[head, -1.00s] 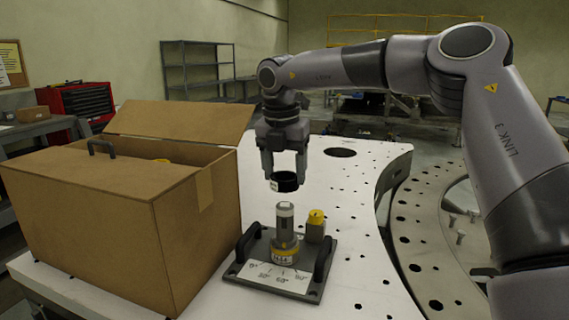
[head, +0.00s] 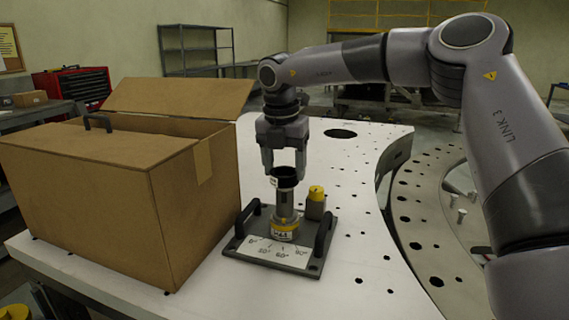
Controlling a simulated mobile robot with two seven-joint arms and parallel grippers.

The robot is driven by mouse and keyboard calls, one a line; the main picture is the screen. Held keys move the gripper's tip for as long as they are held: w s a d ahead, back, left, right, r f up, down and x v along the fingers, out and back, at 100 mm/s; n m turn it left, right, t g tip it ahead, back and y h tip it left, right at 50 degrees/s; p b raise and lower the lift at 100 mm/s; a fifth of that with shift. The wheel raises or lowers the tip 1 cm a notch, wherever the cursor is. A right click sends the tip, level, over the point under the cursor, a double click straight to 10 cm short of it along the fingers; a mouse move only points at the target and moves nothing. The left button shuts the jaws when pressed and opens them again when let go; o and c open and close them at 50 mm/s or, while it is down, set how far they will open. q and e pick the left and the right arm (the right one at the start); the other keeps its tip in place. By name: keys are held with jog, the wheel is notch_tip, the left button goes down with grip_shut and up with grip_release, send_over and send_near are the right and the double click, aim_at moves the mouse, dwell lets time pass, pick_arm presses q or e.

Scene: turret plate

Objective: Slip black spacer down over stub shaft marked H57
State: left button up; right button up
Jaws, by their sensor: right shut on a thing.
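My right gripper (head: 284,173) points down and is shut on the black spacer (head: 285,174), a short dark ring. The spacer is at the top of the upright grey stub shaft (head: 284,205). I cannot tell whether it is around the shaft's tip or just above it. The shaft stands on a dark base plate (head: 312,263) with a yellow-and-white collar at its foot. The marking on the collar is too small to read surely. My left gripper is not in view.
A yellow-topped block (head: 316,202) stands just right of the shaft, between two dark handles on the base plate. A large open cardboard box (head: 110,215) stands close on the left. The white perforated table (head: 365,200) is clear to the right.

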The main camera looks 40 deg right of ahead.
aim_at(284, 197)
jog(key=shift+f+b, duration=3.1)
jog(key=shift+f, duration=0.65)
jog(key=o, duration=1.2)
jog(key=shift+c, duration=0.2)
jog(key=shift+s+a+r, duration=0.1)
jog(key=shift+a+r, duration=0.05)
jog(key=shift+r, duration=1)
jog(key=shift+s+a+r, duration=0.1)
jog(key=shift+a+r, duration=0.1)
jog(key=shift+r, duration=1)
jog(key=shift+s+a+r, duration=0.1)
jog(key=shift+a+r, duration=0.05)
jog(key=shift+r, duration=1)
